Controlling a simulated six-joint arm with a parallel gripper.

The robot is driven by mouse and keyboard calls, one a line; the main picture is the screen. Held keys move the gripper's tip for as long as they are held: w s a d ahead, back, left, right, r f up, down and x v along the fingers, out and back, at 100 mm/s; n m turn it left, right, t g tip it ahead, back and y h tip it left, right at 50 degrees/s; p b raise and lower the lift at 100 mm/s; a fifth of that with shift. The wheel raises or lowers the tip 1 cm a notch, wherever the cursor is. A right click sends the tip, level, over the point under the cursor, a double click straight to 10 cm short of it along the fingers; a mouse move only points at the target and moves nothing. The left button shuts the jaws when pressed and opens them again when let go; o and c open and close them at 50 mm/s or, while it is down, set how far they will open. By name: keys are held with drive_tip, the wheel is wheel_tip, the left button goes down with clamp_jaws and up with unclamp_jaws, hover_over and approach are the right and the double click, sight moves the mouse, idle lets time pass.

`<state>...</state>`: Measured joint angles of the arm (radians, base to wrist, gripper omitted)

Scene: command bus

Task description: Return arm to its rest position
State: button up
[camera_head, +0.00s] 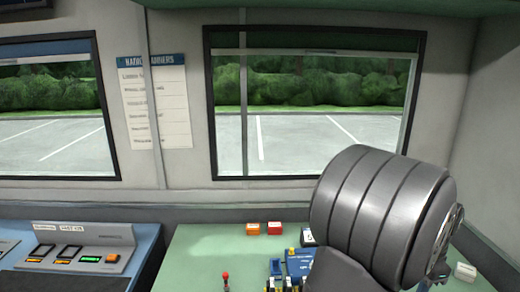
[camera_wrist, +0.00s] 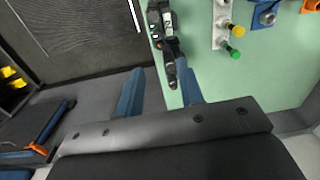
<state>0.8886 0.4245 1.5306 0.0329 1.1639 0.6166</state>
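My gripper (camera_wrist: 160,67) shows in the wrist view with its two blue fingers spread wide apart. A black handset-like device (camera_wrist: 163,22) on the green desktop appears beyond and between the fingers. I see no contact between it and the fingers, and nothing appears held. In the head view my large grey arm link fills the lower right, and the gripper itself cannot be seen there.
The green desktop (camera_head: 195,255) carries a red-knobbed lever (camera_head: 226,277), orange and red boxes (camera_head: 262,229) and a blue device (camera_head: 298,264). A grey control panel (camera_head: 80,250) stands left. Yellow and green knobs (camera_wrist: 236,42) show in the wrist view. Windows line the back wall.

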wheel_tip(320, 180, up, 11)
wheel_tip(320, 180, down, 17)
drive_tip(key=shift+w+f, duration=0.1)
drive_tip(key=shift+f, duration=0.5)
drive_tip(key=n, duration=0.4)
drive_tip(key=shift+r, duration=0.1)
wheel_tip(320, 180, up, 17)
drive_tip(key=m, duration=0.6)
drive_tip(key=shift+r, duration=0.2)
idle(1.4)
